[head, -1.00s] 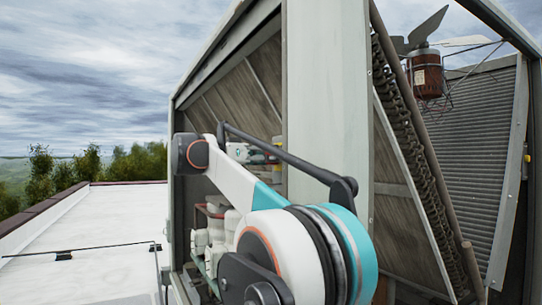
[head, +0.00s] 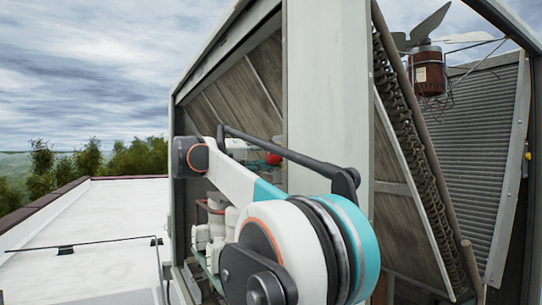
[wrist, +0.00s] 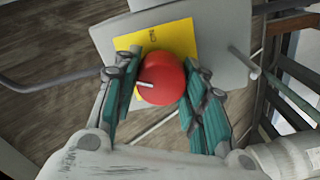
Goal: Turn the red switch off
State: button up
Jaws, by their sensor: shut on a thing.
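The red switch (wrist: 162,80) is a round red knob with a small white mark. It sits on a yellow plate (wrist: 178,37) on a light grey box (wrist: 225,48) in the wrist view. My gripper (wrist: 158,98) has its teal-padded fingers on the left and right of the knob and is shut on it. My gripper is mostly hidden behind my arm there.
The box is inside the cooler's housing, behind a wide grey post (head: 328,90). A fan (head: 428,70) and slanted coil panels are at the right. White pipes (head: 212,225) stand below my arm. The white roof (head: 85,225) at the left is mostly open.

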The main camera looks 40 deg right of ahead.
jog(key=n, duration=0.5)
jog(key=shift+n, duration=0.3)
jog(key=shift+f, duration=0.1)
dwell(0.3)
jog(key=o, duration=1)
jog(key=shift+w, duration=0.1)
jog(key=shift+o, duration=0.2)
jog(key=v, duration=1.2)
jog(key=shift+f, duration=0.1)
